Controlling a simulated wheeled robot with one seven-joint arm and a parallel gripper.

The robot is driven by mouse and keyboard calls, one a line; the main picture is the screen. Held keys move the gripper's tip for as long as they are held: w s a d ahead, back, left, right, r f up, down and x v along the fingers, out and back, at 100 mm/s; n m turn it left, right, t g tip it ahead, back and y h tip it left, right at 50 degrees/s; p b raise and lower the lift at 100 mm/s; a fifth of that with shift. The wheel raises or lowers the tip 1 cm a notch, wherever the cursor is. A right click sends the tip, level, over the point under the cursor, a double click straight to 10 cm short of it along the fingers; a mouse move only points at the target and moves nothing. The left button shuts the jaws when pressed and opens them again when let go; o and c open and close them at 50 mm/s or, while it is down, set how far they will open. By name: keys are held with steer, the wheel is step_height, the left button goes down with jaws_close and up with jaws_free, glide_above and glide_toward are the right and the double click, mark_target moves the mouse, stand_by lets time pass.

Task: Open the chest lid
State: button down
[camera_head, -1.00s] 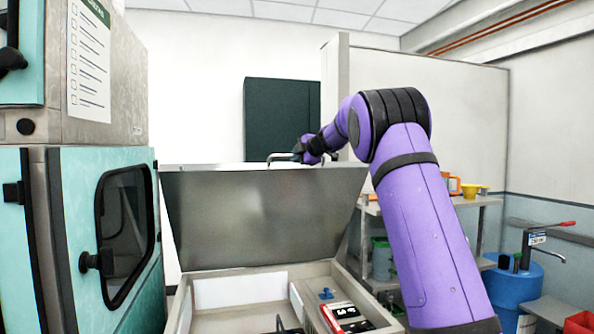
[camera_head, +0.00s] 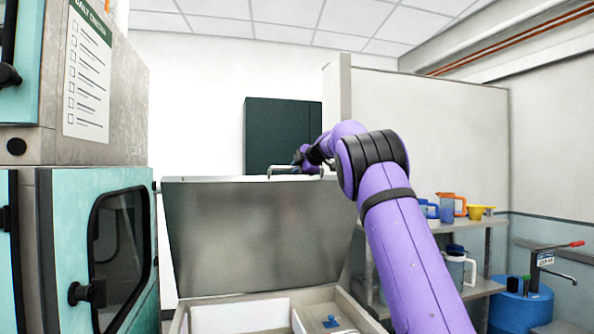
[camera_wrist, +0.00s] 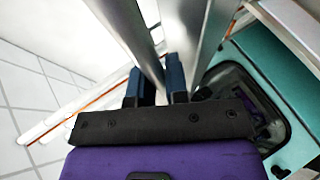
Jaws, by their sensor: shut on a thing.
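The chest lid (camera_head: 265,235) is a grey metal panel standing raised above the chest (camera_head: 290,305), tilted up at a steep angle. A metal bar handle (camera_head: 283,170) runs along the lid's top edge. My gripper (camera_head: 303,158) is at the right part of this handle, with my purple arm reaching in from the right. In the wrist view my gripper's two dark blue fingers (camera_wrist: 158,84) are closed around the metal handle bar (camera_wrist: 143,40). The exact contact between the fingertips is partly hidden.
The open chest holds a blue part (camera_head: 331,321) and a white inner panel. A teal cabinet (camera_head: 75,250) with a dark window stands close on the left. A shelf (camera_head: 470,224) with jugs and a yellow funnel, and a blue drum (camera_head: 522,305), stand at the right.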

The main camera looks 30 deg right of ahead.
steer(key=c, duration=1.1)
jaws_free()
steer(key=shift+a, duration=0.1)
steer(key=shift+c, duration=0.2)
steer(key=v, duration=1)
steer(key=shift+s, duration=0.35)
steer(key=shift+r, duration=0.1)
